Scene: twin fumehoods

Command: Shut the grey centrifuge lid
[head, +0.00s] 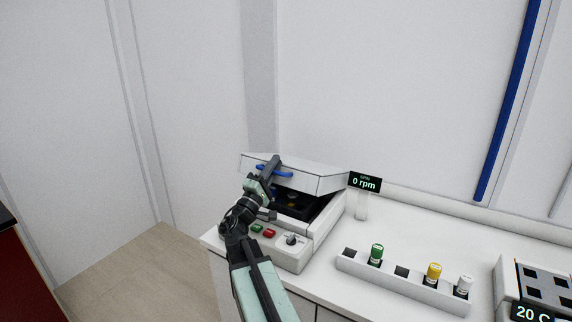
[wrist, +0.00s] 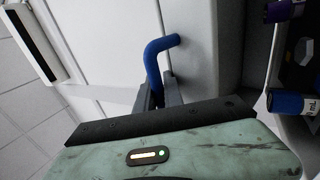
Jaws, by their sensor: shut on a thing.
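The centrifuge (head: 318,240) stands on the white bench, with a pale grey lid (head: 318,180) raised partway and tilted above its dark opening (head: 295,205). A blue handle (head: 285,174) is on the lid's front edge. My gripper (head: 272,166) is at this handle. In the wrist view my gripper (wrist: 158,94) is shut on the blue handle (wrist: 155,60), whose bent end shows above the fingers. The fingers hide the rest of the handle. Part of the centrifuge's inside is hidden by the lid and my arm.
The centrifuge front has a green button, a red button (head: 270,233) and a knob (head: 291,240). A display (head: 365,183) reads 0 rpm. A white rack (head: 400,284) holds green-, yellow- and white-capped vials. A 20 C block (head: 540,285) stands at right.

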